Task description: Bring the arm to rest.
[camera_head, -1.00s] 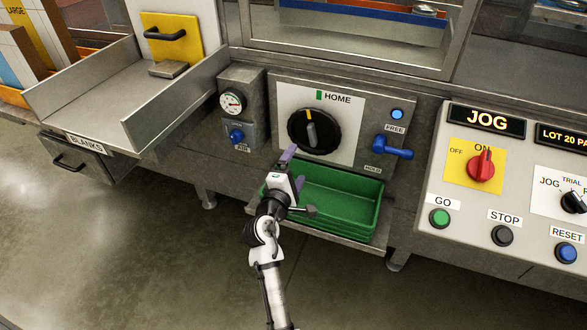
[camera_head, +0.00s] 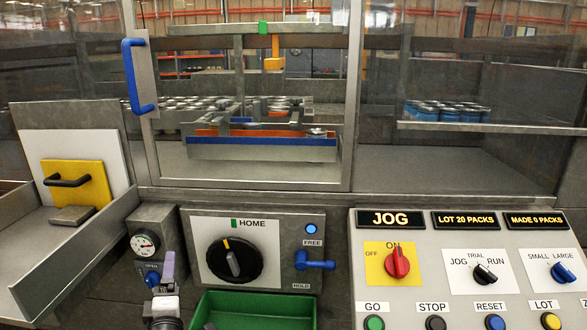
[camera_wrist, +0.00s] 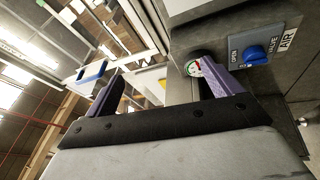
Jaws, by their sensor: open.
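My gripper (camera_head: 167,268) shows at the lower left of the head view, in front of the air valve panel and left of the green bin (camera_head: 255,302). Only its upper part and wrist are in that frame; the rest of my arm is cut off below. In the wrist view my gripper (camera_wrist: 165,82) has its two purple fingers spread apart, with nothing held between them. The gauge (camera_wrist: 193,67) and blue air valve knob (camera_wrist: 255,55) appear beyond the fingers, apart from them.
The HOME dial (camera_head: 230,260) and blue FREE/HOLD lever (camera_head: 316,263) are right of my gripper. A control panel (camera_head: 440,275) with several knobs and buttons is at right. A metal chute (camera_head: 75,255) with a yellow handled plate (camera_head: 76,185) stands left. A blue-handled guard window (camera_head: 138,75) is above.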

